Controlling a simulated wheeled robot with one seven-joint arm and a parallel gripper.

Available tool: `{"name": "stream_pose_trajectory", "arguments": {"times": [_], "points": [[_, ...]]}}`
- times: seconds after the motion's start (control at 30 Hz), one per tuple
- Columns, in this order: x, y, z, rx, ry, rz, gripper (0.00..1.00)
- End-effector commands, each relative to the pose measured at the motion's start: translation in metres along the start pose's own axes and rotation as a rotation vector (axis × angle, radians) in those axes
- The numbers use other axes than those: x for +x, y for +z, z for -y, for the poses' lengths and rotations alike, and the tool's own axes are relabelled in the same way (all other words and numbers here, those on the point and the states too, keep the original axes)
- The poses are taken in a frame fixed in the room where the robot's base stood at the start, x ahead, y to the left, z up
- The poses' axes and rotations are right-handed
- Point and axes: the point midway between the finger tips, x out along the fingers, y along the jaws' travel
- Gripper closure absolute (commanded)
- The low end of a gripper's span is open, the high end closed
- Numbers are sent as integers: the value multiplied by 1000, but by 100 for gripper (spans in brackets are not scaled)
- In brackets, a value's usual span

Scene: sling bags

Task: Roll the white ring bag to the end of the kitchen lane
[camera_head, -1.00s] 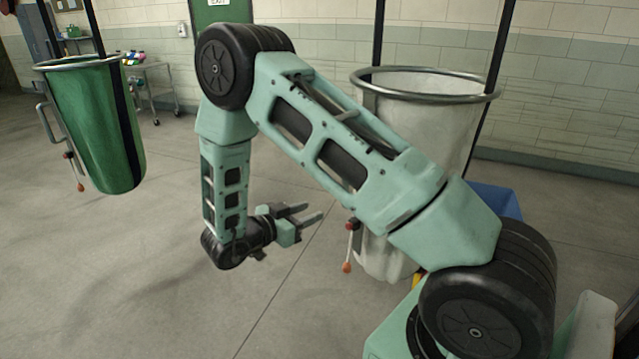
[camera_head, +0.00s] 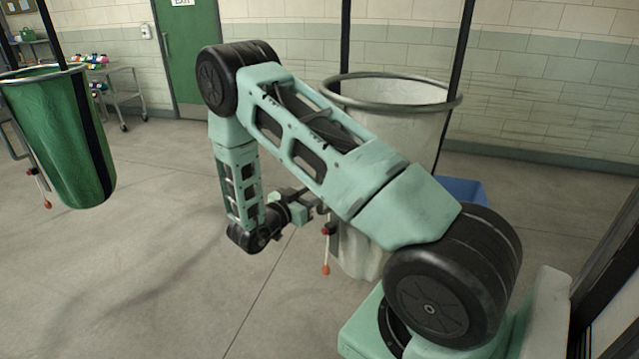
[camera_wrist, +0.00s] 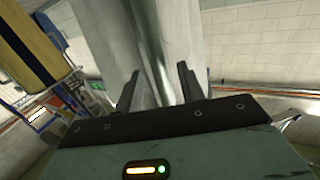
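The white ring bag (camera_head: 402,140) hangs from dark straps, its open mouth held by a grey metal ring (camera_head: 455,104). My arm covers part of its left and lower side. A red and orange pull handle (camera_head: 326,250) hangs at its lower left. My gripper (camera_head: 318,196) is beside the bag's left side, low down; its tips are partly hidden behind my arm. In the wrist view the two dark fingers (camera_wrist: 158,88) stand apart, with pale bag fabric and a grey upright edge beyond and between them. I cannot tell whether they touch it.
A green ring bag (camera_head: 60,140) hangs at the left. A metal cart (camera_head: 125,98) with colourful items stands behind it, near a green door (camera_head: 188,60). A blue bin (camera_head: 465,190) sits behind the white bag. A dark frame is close at the right edge. The floor at left centre is clear.

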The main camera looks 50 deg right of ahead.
Motion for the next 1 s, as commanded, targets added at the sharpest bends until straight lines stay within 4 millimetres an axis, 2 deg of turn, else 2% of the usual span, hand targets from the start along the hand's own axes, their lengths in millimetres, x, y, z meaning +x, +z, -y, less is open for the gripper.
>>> {"name": "stream_pose_trajectory", "arguments": {"times": [0.1, 0.2, 0.6, 0.73, 0.77, 1.0], "points": [[18, -2, -1, 0, 3, -1, 61], [27, -1, 0, 1, 1, 0, 61], [33, 0, 0, 1, -1, 0, 61], [33, 0, 0, 1, -1, 0, 97], [33, 0, 0, 1, -1, 0, 100], [34, 1, 4, 2, -1, -1, 100]]}}
